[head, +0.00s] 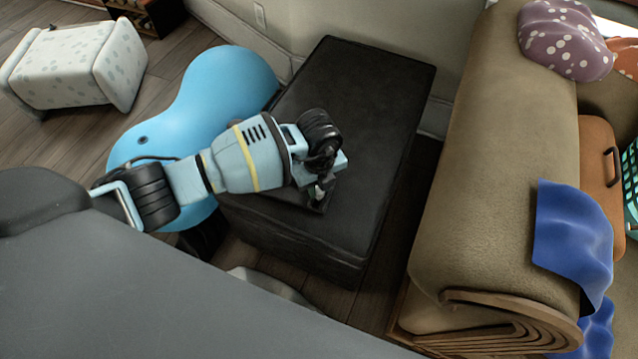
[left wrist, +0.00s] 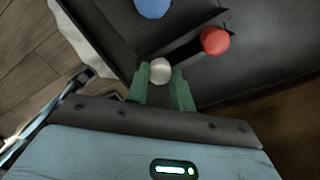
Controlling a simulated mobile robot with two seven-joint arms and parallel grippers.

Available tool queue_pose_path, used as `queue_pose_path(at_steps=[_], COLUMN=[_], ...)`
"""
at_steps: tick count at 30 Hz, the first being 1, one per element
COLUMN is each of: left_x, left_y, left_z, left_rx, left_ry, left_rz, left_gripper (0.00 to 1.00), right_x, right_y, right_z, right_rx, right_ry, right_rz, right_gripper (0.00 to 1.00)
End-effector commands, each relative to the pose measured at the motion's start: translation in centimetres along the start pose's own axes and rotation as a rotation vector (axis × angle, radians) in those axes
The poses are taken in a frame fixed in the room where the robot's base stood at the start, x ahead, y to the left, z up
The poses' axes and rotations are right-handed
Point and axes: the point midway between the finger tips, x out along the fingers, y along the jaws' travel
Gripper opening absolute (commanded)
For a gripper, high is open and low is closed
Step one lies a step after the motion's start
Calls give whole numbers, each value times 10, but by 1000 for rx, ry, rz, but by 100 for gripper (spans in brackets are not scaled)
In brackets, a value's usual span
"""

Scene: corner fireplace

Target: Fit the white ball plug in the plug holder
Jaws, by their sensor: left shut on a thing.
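My left gripper (head: 320,188) points down over the near part of the black block-like table. In the left wrist view its green fingers (left wrist: 160,84) are shut on the white ball plug (left wrist: 160,70), whose round top shows between the tips. A dark holder (left wrist: 188,56) lies under and beyond the fingers; a red ball (left wrist: 215,40) and a blue ball (left wrist: 153,8) show at it. I cannot tell whether the white plug touches the holder or sits in it, as the fingers hide its lower part. My right gripper is not in view.
The black table (head: 350,95) is bare toward the back. A blue rounded seat (head: 215,90) stands on its left. A brown sofa (head: 490,190) with a blue cloth (head: 572,235) is on the right. A pale spotted stool (head: 75,65) lies farther left on the wood floor.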

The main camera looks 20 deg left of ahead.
Motion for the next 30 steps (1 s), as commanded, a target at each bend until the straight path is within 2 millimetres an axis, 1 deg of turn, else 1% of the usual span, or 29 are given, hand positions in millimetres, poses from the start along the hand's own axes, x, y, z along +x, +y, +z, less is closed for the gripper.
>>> queue_pose_path(at_steps=[5,6,11,12,19,22,26,30], left_x=[3,3,2,2,2,-3,-21,-45], left_y=[0,0,0,0,0,0,-1,-1], left_z=[0,0,0,0,0,0,1,1], left_rx=[0,0,0,0,0,0,1,1], left_ry=[0,0,0,0,0,0,-2,-3], left_rz=[1,1,0,0,0,-1,-3,-3], left_gripper=[5,26,47,49,49,49,49,49], right_x=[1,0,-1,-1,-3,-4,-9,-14], right_y=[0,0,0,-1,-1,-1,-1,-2], right_z=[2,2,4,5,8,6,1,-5], right_rx=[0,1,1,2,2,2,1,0], right_ry=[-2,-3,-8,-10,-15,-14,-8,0], right_rz=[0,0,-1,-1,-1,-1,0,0], right_gripper=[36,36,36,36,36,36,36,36])
